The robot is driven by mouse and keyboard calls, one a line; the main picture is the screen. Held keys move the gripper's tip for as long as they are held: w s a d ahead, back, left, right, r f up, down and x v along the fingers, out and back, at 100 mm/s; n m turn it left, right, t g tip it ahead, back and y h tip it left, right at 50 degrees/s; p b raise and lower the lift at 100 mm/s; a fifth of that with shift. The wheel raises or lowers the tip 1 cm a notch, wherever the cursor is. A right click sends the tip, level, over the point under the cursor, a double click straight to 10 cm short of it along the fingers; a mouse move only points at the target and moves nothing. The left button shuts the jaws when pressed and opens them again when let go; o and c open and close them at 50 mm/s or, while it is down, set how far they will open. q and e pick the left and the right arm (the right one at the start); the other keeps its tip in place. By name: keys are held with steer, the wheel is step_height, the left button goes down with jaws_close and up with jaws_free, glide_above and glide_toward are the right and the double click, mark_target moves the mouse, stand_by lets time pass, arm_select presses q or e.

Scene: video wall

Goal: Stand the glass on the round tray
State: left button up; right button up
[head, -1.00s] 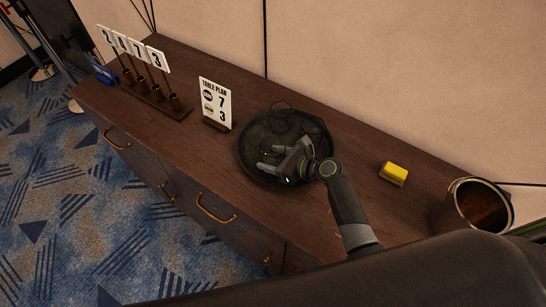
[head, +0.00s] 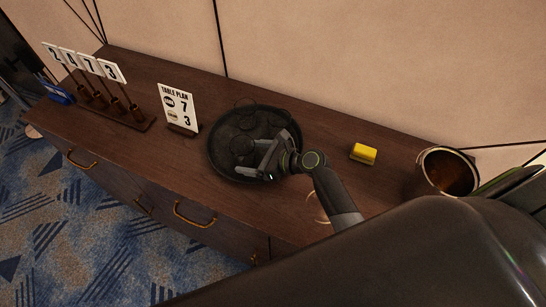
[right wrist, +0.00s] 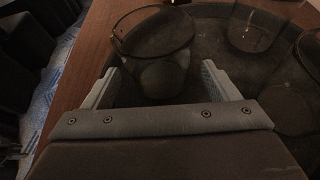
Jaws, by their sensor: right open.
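The round tray (head: 216,166) is dark and lies on the sideboard. A clear glass (head: 242,147) stands upright on its left part, just beyond my right gripper (head: 252,165). In the right wrist view the glass (right wrist: 157,45) stands ahead of the fingers, its lower part between or just past the tips; contact cannot be told. The right gripper (right wrist: 157,85) is open. Other clear glasses stand on the tray, one (right wrist: 258,28) at upper right in the wrist view. My left gripper is not in view.
A table plan card (head: 178,107) and a rack of number cards (head: 98,92) stand to the left. A yellow sponge-like block (head: 363,154) and a dark bucket (head: 447,171) are to the right. Thin gold curves (head: 318,207) show beside my arm, unclear.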

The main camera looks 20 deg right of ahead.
steer(key=v, duration=0.9)
steer(key=shift+f+b, duration=0.1)
steer(key=shift+b, duration=0.2)
